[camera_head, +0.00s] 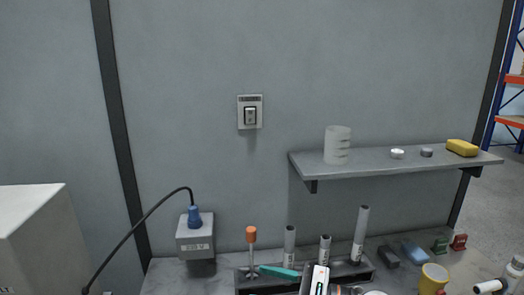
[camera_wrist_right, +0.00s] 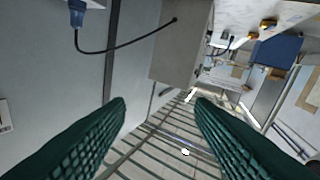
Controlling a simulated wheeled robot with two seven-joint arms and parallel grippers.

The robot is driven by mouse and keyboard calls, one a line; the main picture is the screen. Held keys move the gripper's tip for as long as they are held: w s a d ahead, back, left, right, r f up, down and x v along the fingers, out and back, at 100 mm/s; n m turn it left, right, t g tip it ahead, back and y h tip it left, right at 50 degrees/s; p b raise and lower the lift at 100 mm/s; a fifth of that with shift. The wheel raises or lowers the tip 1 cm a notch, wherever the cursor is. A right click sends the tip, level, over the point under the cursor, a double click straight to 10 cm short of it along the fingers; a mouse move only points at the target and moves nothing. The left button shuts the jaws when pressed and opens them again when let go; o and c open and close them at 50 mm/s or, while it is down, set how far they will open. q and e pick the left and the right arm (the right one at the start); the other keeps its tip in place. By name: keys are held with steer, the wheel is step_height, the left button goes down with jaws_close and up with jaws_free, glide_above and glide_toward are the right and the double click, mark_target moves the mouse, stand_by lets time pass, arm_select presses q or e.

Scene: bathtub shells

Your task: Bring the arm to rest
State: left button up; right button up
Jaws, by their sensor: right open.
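My left gripper is in neither view.
In the head view, a shelf (camera_head: 380,166) on the grey wall holds a white cup-like cylinder (camera_head: 337,145) and a yellow sponge (camera_head: 462,148). Below, the worktop carries a socket box (camera_head: 195,237) with a cable, upright tubes (camera_head: 361,234) and a yellow cup (camera_head: 433,278).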

steer(key=w+d+r+m+t+h, duration=0.1)
steer(key=d+m+t+h, duration=0.6)
steer(key=m, duration=0.7)
steer(key=w+d+m+t+h, duration=0.1)
steer(key=d+m+t+h, duration=0.25)
steer(key=m+t, duration=0.75)
steer(key=s+d+f+m+g+h, duration=0.2)
steer(key=d+f+m+g+h, duration=0.3)
steer(key=m, duration=0.4)
steer(key=s+d+f+m+g+h, duration=0.3)
steer(key=d+f+m, duration=0.1)
steer(key=f+m, duration=0.35)
steer(key=s+f+m+g, duration=0.5)
steer(key=s+f+g, duration=0.1)
steer(key=s, duration=0.4)
steer(key=s+f+m+g, duration=0.5)
steer(key=s+f+g, duration=0.1)
steer(key=s, duration=0.4)
step_height(320, 180, down, 30)
steer(key=b, duration=0.5)
steer(key=s+d+f+g+b, duration=0.1)
steer(key=s+f+b, duration=0.1)
steer(key=s+f, duration=0.7)
steer(key=s+d+f+g+b, duration=0.1)
steer(key=s+f+b, duration=0.2)
steer(key=s+f, duration=0.5)
step_height(320, 180, down, 6)
steer(key=shift+s+d+r+n+y, duration=0.25)
steer(key=shift+s+d+n+y, duration=0.05)
steer(key=shift+s+n+y, duration=0.1)
